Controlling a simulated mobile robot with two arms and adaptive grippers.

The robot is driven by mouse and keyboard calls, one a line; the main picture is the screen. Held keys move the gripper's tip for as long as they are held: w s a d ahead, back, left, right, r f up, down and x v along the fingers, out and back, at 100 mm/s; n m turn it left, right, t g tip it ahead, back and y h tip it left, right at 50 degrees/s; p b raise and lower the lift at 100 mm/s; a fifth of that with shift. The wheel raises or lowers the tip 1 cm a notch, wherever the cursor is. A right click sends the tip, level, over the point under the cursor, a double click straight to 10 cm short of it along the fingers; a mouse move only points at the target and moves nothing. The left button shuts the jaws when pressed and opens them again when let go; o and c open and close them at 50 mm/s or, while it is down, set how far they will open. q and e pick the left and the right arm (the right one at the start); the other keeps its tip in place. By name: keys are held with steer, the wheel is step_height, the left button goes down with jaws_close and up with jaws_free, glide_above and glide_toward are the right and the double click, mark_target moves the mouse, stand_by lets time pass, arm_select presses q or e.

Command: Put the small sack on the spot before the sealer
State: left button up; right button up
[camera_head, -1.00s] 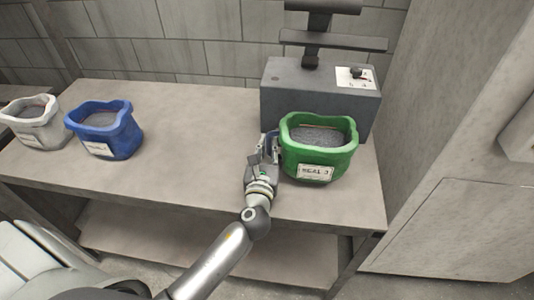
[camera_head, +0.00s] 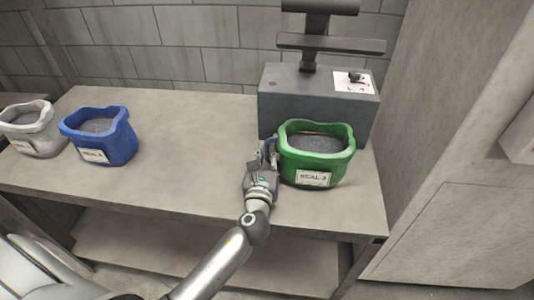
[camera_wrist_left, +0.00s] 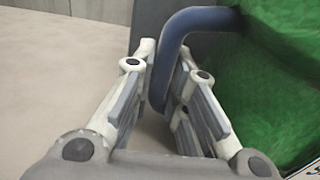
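The green sack (camera_head: 316,168), with a white label and grey grainy contents, stands upright on the bench right in front of the grey sealer (camera_head: 318,100). No marked spot shows under it. My left gripper (camera_head: 262,158) is at the sack's left side. In the left wrist view, its fingers (camera_wrist_left: 166,85) are closed around the dark blue handle loop (camera_wrist_left: 190,20) on the green sack (camera_wrist_left: 270,85). A blue sack (camera_head: 100,145) and a white sack (camera_head: 32,137) stand at the left of the bench. My right gripper is not in view.
The bench top (camera_head: 190,150) is clear between the blue sack and my left gripper. A wall of grey blocks is behind, and a grey cabinet (camera_head: 460,235) stands at the right. A lower shelf (camera_head: 150,250) runs under the bench.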

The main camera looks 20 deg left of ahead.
arm_select(q)
steer(key=o, duration=0.5)
steer(key=shift+r, duration=0.15)
steer(key=shift+c, duration=0.2)
steer(key=shift+o, duration=0.3)
steer(key=shift+s+f, duration=0.1)
steer(key=shift+f, duration=0.2)
steer(key=v, duration=1.2)
steer(key=shift+r, duration=0.25)
